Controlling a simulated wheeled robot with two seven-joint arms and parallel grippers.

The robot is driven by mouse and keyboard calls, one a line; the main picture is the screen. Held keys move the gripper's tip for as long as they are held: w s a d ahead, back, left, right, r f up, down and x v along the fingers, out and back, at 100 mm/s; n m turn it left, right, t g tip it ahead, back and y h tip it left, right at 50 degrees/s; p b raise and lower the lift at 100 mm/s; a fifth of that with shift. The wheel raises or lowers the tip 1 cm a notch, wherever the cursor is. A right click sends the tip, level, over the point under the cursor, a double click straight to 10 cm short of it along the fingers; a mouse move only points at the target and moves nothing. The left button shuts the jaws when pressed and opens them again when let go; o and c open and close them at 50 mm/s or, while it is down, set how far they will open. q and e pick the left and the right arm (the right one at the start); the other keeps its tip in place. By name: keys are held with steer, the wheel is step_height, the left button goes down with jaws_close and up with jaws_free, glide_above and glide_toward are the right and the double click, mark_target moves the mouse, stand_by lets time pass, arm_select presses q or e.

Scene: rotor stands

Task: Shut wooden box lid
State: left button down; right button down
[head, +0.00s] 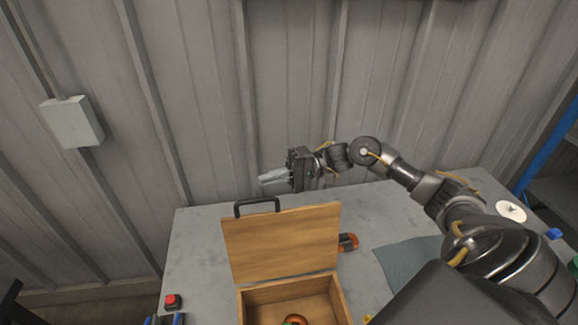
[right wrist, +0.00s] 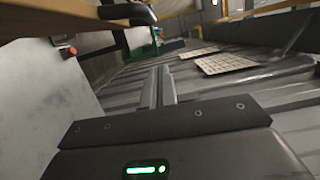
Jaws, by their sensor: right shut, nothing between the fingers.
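The wooden box (head: 342,300) stands on the grey table, cut off by the bottom edge of the head view. Its lid (head: 282,242) is open and stands about upright, with a black handle (head: 257,203) on its top edge. My right gripper (head: 262,180) is shut and empty, above and behind the lid's top edge, pointing left. It looks apart from the lid. In the right wrist view, the shut fingers (right wrist: 157,85) show in the middle, with the lid's edge (right wrist: 60,14) and the dark handle (right wrist: 128,11) at the top.
A red and green item (head: 295,319) lies in the box. An orange and black object (head: 348,242) is behind the lid's right side. A blue-grey mat (head: 405,262) lies to the right. A red button (head: 172,301) is at left. The metal wall (head: 200,120) rises behind the table.

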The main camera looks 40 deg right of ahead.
steer(key=s+a+p, duration=0.2)
steer(key=s, duration=0.1)
steer(key=shift+s+a, duration=0.25)
steer(key=shift+a, duration=0.15)
